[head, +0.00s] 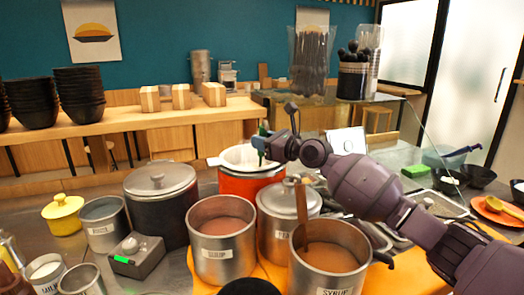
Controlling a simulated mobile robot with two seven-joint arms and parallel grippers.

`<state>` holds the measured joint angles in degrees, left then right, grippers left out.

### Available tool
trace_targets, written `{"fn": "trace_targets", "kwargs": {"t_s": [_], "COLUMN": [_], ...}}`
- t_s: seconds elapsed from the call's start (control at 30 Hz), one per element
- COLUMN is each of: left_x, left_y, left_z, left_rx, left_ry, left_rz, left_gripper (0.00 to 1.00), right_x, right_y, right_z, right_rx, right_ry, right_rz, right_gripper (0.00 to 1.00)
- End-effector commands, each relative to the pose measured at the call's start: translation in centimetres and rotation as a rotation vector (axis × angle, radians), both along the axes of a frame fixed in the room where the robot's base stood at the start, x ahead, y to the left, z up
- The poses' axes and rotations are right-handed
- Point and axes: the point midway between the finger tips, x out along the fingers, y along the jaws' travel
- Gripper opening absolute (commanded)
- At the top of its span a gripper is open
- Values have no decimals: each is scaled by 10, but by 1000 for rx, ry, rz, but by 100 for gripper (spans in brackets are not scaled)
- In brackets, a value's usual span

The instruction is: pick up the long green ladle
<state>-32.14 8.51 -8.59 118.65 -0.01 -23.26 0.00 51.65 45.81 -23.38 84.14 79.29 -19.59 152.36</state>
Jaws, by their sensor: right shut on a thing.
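The long green ladle (262,130) shows only as a short, dark green piece of upright handle at my right gripper. My right gripper (263,144) is shut on this handle, above the red pot (251,184) with a white inside. The ladle's lower part is small and hard to make out against the pot's opening, so I cannot tell whether its bowl is inside the pot. My right arm reaches in from the lower right. My left gripper is not in view.
Nearby stand a dark lidded pot (161,204), an open steel pot (222,243) marked syrup, a lidded steel pot (287,226) and another syrup pot (325,270) with a wooden handle in it. A grey scale (137,258) and yellow pot (64,214) are left.

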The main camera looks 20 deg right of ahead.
Motion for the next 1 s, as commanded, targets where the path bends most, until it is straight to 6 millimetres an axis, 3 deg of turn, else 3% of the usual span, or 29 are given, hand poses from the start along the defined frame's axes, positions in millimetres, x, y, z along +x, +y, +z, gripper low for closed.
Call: {"fn": "trace_targets", "kwargs": {"t_s": [0.03,0.5,0.73,1.0], "left_x": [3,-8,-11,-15], "left_y": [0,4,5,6], "left_z": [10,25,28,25], "left_rx": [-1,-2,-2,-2], "left_ry": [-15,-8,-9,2], "left_rz": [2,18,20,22], "left_gripper": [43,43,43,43], "right_x": [-2,-1,0,0], "right_y": [1,1,0,0], "right_z": [20,135,170,182], "right_rx": [2,2,1,2], "right_ry": [-11,-8,-5,-2], "right_rz": [0,1,0,0], "right_gripper": [0,0,0,0]}}
